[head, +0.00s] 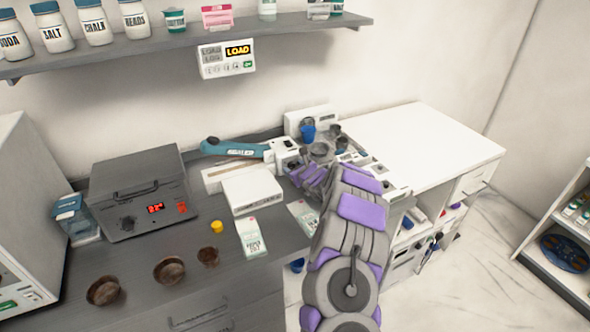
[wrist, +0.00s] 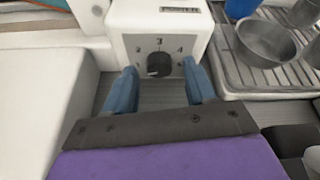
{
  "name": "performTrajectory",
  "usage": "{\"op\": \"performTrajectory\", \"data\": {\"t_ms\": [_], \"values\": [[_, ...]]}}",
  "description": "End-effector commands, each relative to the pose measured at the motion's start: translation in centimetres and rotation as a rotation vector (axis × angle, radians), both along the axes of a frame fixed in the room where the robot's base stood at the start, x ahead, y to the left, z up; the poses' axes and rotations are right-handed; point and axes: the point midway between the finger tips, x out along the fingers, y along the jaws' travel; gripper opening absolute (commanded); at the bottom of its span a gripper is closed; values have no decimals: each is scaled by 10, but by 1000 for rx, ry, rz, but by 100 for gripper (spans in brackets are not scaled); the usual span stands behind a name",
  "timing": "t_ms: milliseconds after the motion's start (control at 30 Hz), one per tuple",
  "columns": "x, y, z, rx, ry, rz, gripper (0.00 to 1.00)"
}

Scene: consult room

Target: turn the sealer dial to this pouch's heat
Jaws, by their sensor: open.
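The sealer (head: 240,150) has a teal arm and a white end box, which fills the top of the wrist view (wrist: 120,20). Its round black dial (wrist: 158,63) is on the box's front, with 2, 3 and 4 legible around it. A pale mark on the knob seems to point lower left; the exact setting is unclear. My gripper (wrist: 159,75) is open, its blue fingers either side of the dial, with gaps; contact is not visible. In the head view my gripper (head: 313,177) is beside the box. Two pouches (head: 252,238) (head: 303,216) lie on the counter; their small print is unreadable.
A metal rack (wrist: 262,85) with cups and a bowl (wrist: 264,42) stands right of the sealer box. A white box (head: 252,192) sits in front of the sealer. The white desktop (head: 420,135) is clear.

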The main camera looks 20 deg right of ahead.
Motion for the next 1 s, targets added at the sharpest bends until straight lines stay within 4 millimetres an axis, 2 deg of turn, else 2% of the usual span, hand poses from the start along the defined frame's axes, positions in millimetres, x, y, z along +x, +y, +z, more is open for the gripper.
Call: {"op": "performTrajectory", "data": {"t_ms": [67, 600, 1000], "values": [[0, 0, 0, 0, 0, 0, 54], [0, -2, -1, 1, 2, -1, 2], [-1, -3, 1, 64, 9, -2, 0]]}}
